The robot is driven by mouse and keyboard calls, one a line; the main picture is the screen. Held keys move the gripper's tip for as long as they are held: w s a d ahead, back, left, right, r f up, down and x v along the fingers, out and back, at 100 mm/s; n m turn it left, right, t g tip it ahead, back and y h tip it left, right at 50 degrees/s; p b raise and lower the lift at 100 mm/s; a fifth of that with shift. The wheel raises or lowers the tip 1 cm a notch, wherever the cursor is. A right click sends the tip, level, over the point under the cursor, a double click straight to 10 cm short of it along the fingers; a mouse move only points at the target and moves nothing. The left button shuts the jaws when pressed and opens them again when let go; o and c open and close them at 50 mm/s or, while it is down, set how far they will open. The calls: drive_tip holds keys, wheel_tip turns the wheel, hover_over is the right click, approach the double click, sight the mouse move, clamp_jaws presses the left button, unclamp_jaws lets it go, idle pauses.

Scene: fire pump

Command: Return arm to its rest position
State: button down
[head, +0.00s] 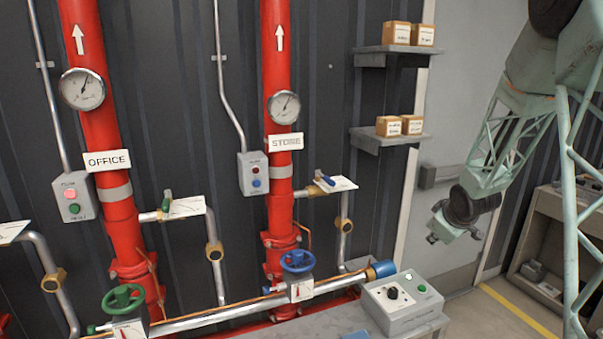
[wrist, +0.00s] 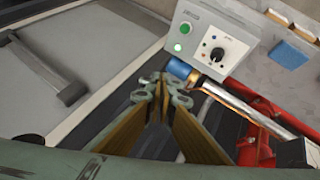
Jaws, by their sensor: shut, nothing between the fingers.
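My arm hangs at the right of the head view, its pale green lattice links folded down in front of the grey door. The wrist end shows near the door in that view, but the fingers are not clear there. In the wrist view my gripper (wrist: 162,92) is shut and empty, its fingertips together. It is apart from the grey control box (wrist: 208,45), which lies beyond it to the upper right.
Two red pipes, OFFICE (head: 100,120) and STORE (head: 277,120), stand against the dark wall. Shelves (head: 390,138) with small boxes are left of the door.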

drive_tip(key=s+a+r+m+g, duration=0.1)
drive_tip(key=s+a+r+m, duration=0.1)
drive_tip(key=s+a+r, duration=0.7)
drive_tip(key=s+a+r+m+g, duration=0.1)
drive_tip(key=s+a+r+m, duration=0.1)
drive_tip(key=s+r, duration=1.2)
drive_tip(key=s+a+m, duration=0.1)
drive_tip(key=s+a, duration=0.3)
drive_tip(key=s, duration=0.8)
drive_tip(key=s+a+m+g+y, duration=0.1)
drive_tip(key=s+a, duration=0.2)
drive_tip(key=s, duration=0.8)
drive_tip(key=s+a+m+g, duration=0.1)
drive_tip(key=s+a, duration=0.3)
drive_tip(key=s, duration=0.8)
drive_tip(key=shift+s+a+f, duration=0.2)
drive_tip(key=shift+s+a, duration=0.1)
drive_tip(key=shift+s, duration=0.05)
